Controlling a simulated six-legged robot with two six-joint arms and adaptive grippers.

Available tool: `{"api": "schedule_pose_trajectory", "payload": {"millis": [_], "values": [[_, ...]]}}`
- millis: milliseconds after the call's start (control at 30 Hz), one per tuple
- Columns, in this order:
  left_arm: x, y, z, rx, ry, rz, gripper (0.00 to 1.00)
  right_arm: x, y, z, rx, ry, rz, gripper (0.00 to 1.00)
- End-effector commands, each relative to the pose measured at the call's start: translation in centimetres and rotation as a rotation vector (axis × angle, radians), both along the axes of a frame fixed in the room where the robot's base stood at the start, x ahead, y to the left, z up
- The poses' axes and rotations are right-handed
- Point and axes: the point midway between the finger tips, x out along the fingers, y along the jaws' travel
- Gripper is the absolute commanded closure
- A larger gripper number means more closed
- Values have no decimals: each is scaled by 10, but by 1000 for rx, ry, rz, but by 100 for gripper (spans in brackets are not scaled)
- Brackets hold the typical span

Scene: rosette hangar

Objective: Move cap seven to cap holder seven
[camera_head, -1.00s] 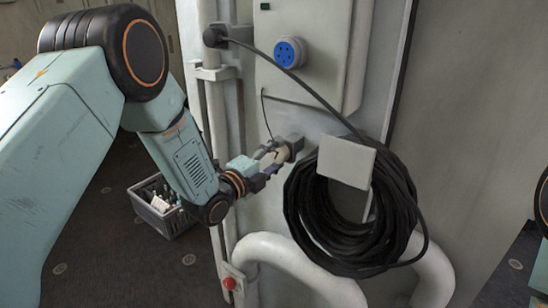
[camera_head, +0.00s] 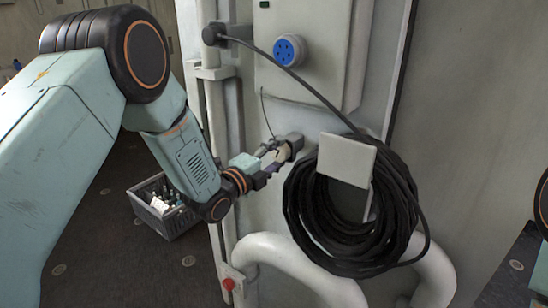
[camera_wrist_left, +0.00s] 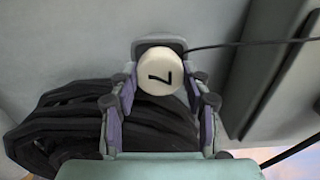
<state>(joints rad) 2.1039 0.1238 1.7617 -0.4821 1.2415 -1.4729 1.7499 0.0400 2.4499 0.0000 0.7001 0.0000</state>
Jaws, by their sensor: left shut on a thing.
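Cap seven (camera_wrist_left: 158,72) is a white round cap with a dark 7 on its face. In the left wrist view it sits between the purple-lined fingers of my left gripper (camera_wrist_left: 160,88), which is shut on it. A dark rounded square holder (camera_wrist_left: 158,46) is right behind the cap. Whether the cap is seated in it cannot be told. In the head view my left gripper (camera_head: 272,157) is at the dark holder (camera_head: 292,142) on the pale wall, left of the coiled cable. The cap is mostly hidden there by the fingers. My right gripper is not in view.
A coil of black cable (camera_head: 310,215) hangs close to the right of my left gripper, behind a pale plate (camera_head: 345,160). A blue socket (camera_head: 289,50) is above. Thick white pipes (camera_head: 285,258) run below. A grey crate (camera_head: 165,222) stands on the floor.

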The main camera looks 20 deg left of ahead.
Motion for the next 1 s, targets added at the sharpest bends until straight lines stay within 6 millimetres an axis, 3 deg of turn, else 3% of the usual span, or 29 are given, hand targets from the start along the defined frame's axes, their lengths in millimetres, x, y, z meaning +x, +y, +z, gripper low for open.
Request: {"api": "schedule_pose_trajectory", "payload": {"millis": [200,233,533,867,1000], "values": [[4,-2,0,1,0,-1,100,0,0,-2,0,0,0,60],[4,-2,0,0,0,0,52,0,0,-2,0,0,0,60],[4,-1,0,0,0,0,26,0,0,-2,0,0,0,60],[2,-1,0,0,1,1,26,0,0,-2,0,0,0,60],[-8,4,0,0,2,2,26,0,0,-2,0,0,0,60]]}}
